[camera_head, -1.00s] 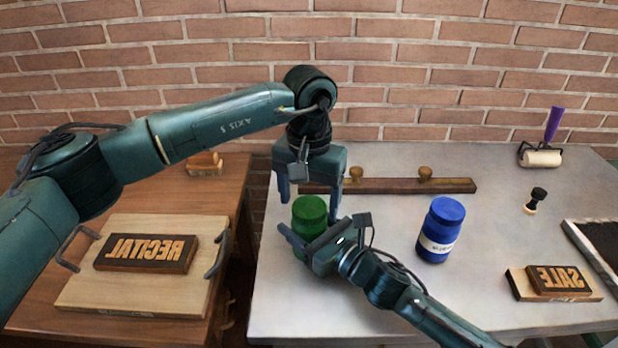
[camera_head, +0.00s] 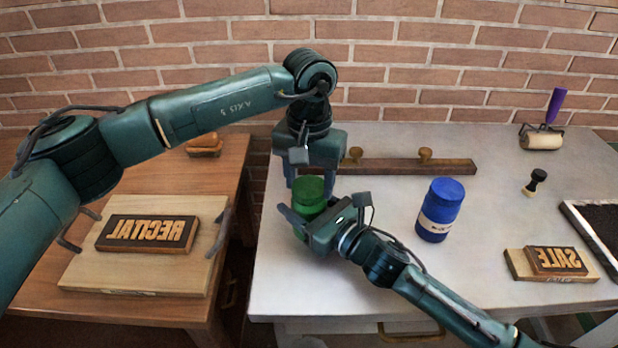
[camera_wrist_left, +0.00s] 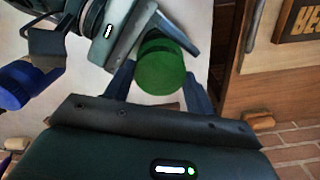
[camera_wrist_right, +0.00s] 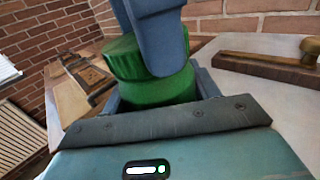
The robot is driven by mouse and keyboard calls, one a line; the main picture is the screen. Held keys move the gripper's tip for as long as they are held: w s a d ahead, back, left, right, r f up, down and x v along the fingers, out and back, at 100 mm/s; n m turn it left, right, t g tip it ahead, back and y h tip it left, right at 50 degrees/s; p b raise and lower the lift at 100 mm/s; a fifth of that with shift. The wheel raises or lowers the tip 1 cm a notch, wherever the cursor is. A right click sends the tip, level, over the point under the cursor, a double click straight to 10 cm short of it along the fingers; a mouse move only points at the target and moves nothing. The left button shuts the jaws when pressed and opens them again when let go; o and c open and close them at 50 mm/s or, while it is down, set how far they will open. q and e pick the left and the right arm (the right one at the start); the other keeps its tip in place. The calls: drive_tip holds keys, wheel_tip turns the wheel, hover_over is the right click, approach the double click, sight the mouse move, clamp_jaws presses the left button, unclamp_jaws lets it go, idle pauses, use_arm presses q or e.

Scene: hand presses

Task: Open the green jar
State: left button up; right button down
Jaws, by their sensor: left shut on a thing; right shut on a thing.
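The green jar (camera_head: 309,189) stands upright at the left part of the grey table. My left gripper (camera_head: 312,180) comes down from above, its fingers on either side of the round green lid (camera_wrist_left: 162,68). It is shut on the lid. My right gripper (camera_head: 310,214) reaches in low from the front right and is shut on the jar's body (camera_wrist_right: 158,92). In the right wrist view a left finger covers part of the lid and body. The lid sits on the jar; whether it is loosened cannot be told.
A blue jar (camera_head: 440,208) stands to the right. A wooden bar with knobs (camera_head: 400,166) lies behind. A roller (camera_head: 541,138), small stamp (camera_head: 535,182), SALE block (camera_head: 556,261) and dark tray (camera_head: 598,240) are farther right. A RECITAL block (camera_head: 147,234) lies on the left wooden table.

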use_arm(q)
drive_tip(key=n, duration=1.3)
drive_tip(key=shift+n, duration=0.4)
drive_tip(key=n, duration=0.8)
drive_tip(key=shift+r+n, duration=0.1)
drive_tip(key=shift+n, duration=0.2)
drive_tip(key=n, duration=0.6)
use_arm(e)
drive_tip(key=shift+d, duration=0.1)
use_arm(q)
drive_tip(key=n, duration=0.6)
drive_tip(key=shift+n, duration=0.4)
drive_tip(key=n, duration=1.2)
drive_tip(key=shift+n, duration=0.3)
drive_tip(key=n, duration=0.6)
